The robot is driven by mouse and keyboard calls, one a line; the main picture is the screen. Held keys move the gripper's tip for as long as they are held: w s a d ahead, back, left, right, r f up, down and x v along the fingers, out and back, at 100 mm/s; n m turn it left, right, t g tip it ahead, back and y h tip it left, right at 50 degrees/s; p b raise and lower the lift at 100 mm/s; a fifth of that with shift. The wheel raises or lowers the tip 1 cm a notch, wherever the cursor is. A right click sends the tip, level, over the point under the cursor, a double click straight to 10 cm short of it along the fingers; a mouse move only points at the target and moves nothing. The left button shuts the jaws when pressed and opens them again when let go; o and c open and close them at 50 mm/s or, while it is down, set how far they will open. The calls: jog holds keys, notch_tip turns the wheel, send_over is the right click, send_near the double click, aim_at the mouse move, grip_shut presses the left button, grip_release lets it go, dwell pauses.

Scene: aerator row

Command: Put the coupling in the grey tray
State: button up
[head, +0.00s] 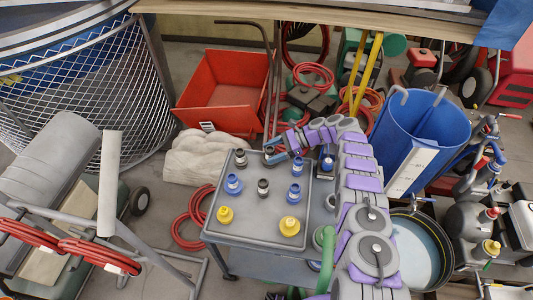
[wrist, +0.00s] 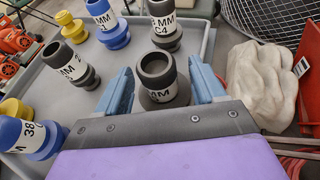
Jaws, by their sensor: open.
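Several couplings in dark grey, blue and yellow stand on a grey tray-like cart top (head: 258,216) with a raised rim. My gripper (head: 272,156) is open at its far edge, reaching in from the right. In the wrist view my gripper (wrist: 162,82) has its blue fingers on either side of a dark grey coupling (wrist: 158,70), with gaps visible. That coupling's base is partly hidden by the gripper body. Other dark couplings (head: 240,157) (head: 263,187), blue ones (head: 233,183) (head: 294,193) and yellow ones (head: 225,215) (head: 289,226) stand nearby. Which one the task means cannot be told.
A white sack (head: 197,157) lies left of the cart, with a red tub (head: 222,92) behind it. A blue bin (head: 424,135) and a round basin (head: 420,250) stand to the right. Red hose (head: 190,215) lies on the floor. Gaps between the couplings are bare.

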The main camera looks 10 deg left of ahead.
jog(key=shift+b+v, duration=1.1)
jog(key=shift+v, duration=0.85)
jog(key=shift+w+d+r, duration=0.15)
jog(key=shift+w+d, duration=0.05)
jog(key=shift+d, duration=0.15)
jog(key=shift+r, duration=0.15)
